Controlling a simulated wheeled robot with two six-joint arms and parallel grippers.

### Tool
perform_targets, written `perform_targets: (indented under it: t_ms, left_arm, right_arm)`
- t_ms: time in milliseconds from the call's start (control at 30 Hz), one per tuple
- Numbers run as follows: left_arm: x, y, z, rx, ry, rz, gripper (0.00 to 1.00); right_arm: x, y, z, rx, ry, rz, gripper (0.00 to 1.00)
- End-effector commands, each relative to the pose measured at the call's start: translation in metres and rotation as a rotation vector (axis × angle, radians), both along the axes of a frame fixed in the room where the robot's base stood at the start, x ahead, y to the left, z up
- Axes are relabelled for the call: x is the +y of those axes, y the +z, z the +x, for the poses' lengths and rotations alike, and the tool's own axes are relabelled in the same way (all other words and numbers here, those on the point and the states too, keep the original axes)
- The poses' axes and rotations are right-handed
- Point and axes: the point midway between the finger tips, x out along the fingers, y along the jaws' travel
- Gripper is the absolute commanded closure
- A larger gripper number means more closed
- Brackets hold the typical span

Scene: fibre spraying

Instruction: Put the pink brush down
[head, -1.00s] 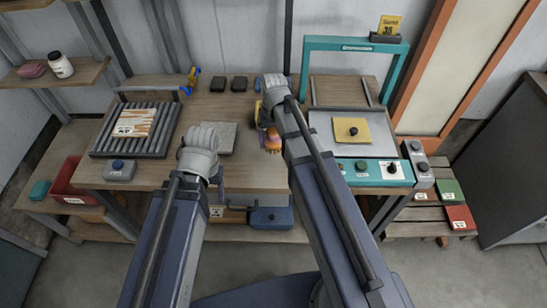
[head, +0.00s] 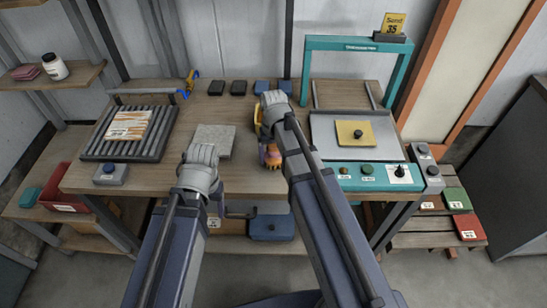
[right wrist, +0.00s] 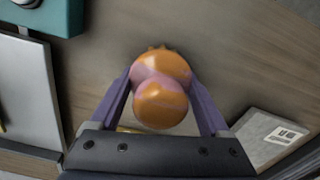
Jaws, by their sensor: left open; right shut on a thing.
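My right gripper (head: 268,148) is over the middle of the workbench, to the right of a grey slab. In the right wrist view its purple fingers (right wrist: 162,95) are shut on an orange and pink rounded thing, taken to be the pink brush (right wrist: 160,100). The brush also shows in the head view (head: 272,158), partly hidden by my wrist. I cannot tell whether its underside touches the bench. My left gripper (head: 218,198) is open at the bench's front edge, its fingers mostly hidden by my wrist.
A slatted rack (head: 95,145) holds a streaked panel at left. A teal-framed press (head: 375,178) with a yellow tile (head: 355,133) stands at right. Several small dark and blue blocks (head: 238,88) line the back. Bench behind the slab is clear.

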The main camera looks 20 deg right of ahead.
Motion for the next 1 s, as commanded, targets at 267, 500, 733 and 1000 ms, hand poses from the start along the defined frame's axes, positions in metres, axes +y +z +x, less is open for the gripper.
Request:
perform_targets:
  t_ms: [267, 500, 733, 1000]
  left_arm:
    - [0.000, -0.003, 0.000, 0.000, 0.000, 0.000, 0.34]
    - [0.000, -0.003, 0.000, 0.000, 0.000, 0.000, 0.34]
    - [0.000, 0.000, 0.000, 0.000, 0.000, 0.000, 0.34]
    - [0.000, 0.022, 0.000, 0.000, 0.000, 0.000, 0.34]
  right_arm:
    - [0.000, -0.003, 0.000, 0.000, 0.000, 0.000, 0.13]
    - [0.000, -0.003, 0.000, 0.000, 0.000, 0.000, 0.00]
    - [0.000, 0.000, 0.000, 0.000, 0.000, 0.000, 0.00]
    - [0.000, 0.022, 0.000, 0.000, 0.000, 0.000, 0.00]
